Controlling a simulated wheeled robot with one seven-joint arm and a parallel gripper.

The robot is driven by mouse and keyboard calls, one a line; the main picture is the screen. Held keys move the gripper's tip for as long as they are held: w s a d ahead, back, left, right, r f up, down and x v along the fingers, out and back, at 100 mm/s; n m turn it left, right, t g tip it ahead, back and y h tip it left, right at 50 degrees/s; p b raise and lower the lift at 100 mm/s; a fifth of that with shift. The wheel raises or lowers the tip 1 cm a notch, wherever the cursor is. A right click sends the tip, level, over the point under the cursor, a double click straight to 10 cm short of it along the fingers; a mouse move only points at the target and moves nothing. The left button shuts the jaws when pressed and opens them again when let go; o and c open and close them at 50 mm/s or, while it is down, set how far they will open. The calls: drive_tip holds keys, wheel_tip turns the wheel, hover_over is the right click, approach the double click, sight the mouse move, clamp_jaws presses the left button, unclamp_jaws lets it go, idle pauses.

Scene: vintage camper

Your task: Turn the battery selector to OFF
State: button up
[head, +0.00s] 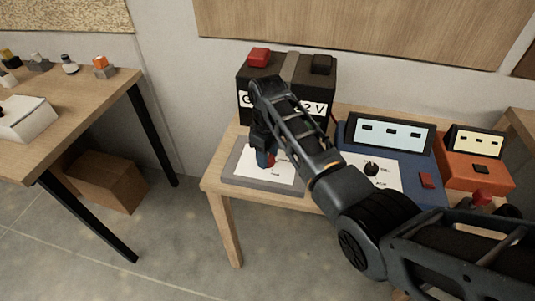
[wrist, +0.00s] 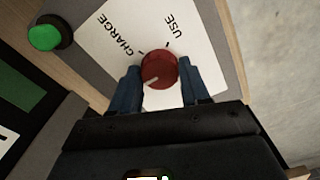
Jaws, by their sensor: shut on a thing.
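The battery selector is a round red knob (wrist: 158,70) on a white plate (wrist: 105,62) set in a grey panel (head: 235,173). In the wrist view the plate reads CHARGE and USE beside the knob; an OFF label is not visible. A pale pointer line on the knob runs toward the lower left, toward my fingers. My gripper (wrist: 160,67) is shut on the knob, one blue finger on each side. In the head view my gripper (head: 265,158) reaches down to the panel, and the arm partly hides the red knob (head: 271,160).
A dark battery (head: 328,92) with red and black terminals stands behind the panel. A blue unit (head: 413,178) and an orange unit (head: 480,176) stand to the right. A green button (wrist: 45,37) shows near the plate. Another table (head: 100,92) is at left.

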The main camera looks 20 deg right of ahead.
idle(0.3)
drive_tip(key=o, duration=1.1)
drive_tip(key=shift+c, duration=0.2)
wheel_tip(320, 180, up, 8)
drive_tip(key=shift+f+b, duration=0.1)
drive_tip(key=shift+b, duration=0.4)
